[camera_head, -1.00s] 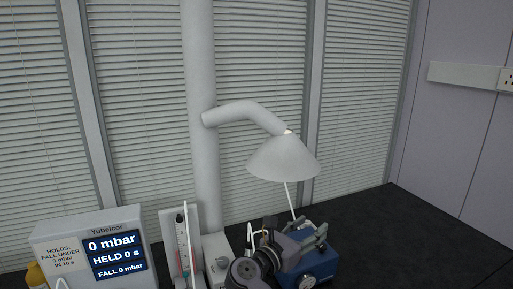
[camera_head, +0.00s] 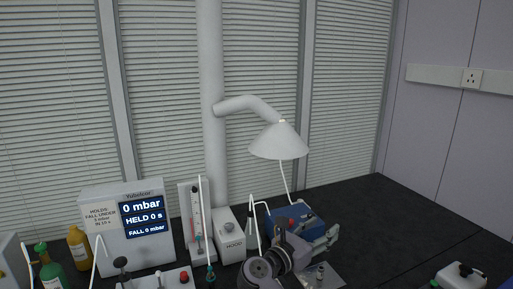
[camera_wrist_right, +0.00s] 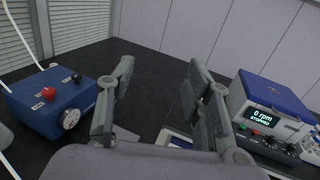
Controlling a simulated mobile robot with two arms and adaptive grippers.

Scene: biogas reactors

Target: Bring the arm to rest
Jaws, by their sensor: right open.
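My right arm comes up from the bottom of the head view, and its gripper (camera_head: 326,238) is beside the right front of a blue box with a red knob (camera_head: 300,216). In the right wrist view the two fingers of this gripper (camera_wrist_right: 160,66) stand wide apart with nothing between them. The dark bench top shows through the gap. The blue box (camera_wrist_right: 52,100), with a red knob, a black knob and a round gauge, is to the left of the fingers there. My left gripper is not in view.
A stirrer-like unit reading 0 rpm (camera_wrist_right: 265,113) stands right of the fingers. The Yubelcor display box (camera_head: 128,225), a flow tube panel (camera_head: 196,225), a yellow bottle (camera_head: 78,247) and a green bottle (camera_head: 50,270) stand left. A fume hood (camera_head: 278,142) hangs above. The back right bench is clear.

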